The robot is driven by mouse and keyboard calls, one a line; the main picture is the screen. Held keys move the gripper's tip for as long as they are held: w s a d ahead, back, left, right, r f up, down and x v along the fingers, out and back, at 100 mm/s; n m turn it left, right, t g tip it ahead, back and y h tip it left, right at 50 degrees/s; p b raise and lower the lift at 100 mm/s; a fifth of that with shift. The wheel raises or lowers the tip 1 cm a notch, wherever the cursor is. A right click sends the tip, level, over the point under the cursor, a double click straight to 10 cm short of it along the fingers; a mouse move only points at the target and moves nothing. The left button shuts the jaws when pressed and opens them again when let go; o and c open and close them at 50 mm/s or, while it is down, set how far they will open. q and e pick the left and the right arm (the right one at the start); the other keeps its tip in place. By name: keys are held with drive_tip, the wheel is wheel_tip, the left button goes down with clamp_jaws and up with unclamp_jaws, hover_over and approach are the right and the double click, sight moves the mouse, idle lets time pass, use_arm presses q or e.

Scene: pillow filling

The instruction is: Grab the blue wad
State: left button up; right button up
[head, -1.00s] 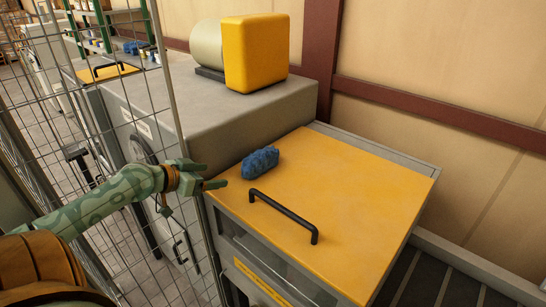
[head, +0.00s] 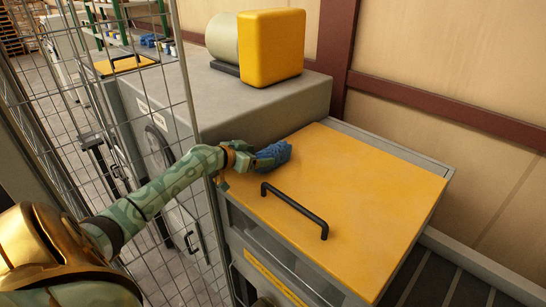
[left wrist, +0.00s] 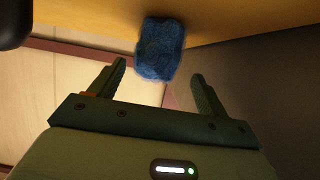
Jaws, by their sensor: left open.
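The blue wad (head: 274,152) lies on the yellow lid (head: 345,205) near its back left edge. It also shows in the left wrist view (left wrist: 160,50), between and just beyond the two fingertips. My left gripper (head: 262,160) is at the wad's left side in the head view, with its jaws open around the near end or just short of it. In the left wrist view the left gripper (left wrist: 158,78) has clear gaps on both sides of the wad. The right gripper is not in view.
A black handle (head: 295,208) stands up from the lid, to the right of my left gripper. A grey machine (head: 220,95) with a yellow block (head: 271,47) on top rises behind the lid. A wire mesh fence (head: 120,130) stands at the left. The lid's right half is clear.

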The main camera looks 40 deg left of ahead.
sight(268, 154)
use_arm(q)
drive_tip(key=x, duration=0.4)
drive_tip(key=shift+w+d+f, duration=0.1)
drive_tip(key=shift+w+d, duration=0.2)
drive_tip(key=shift+d, duration=0.1)
drive_tip(key=shift+s, duration=0.15)
drive_tip(key=c, duration=1.1)
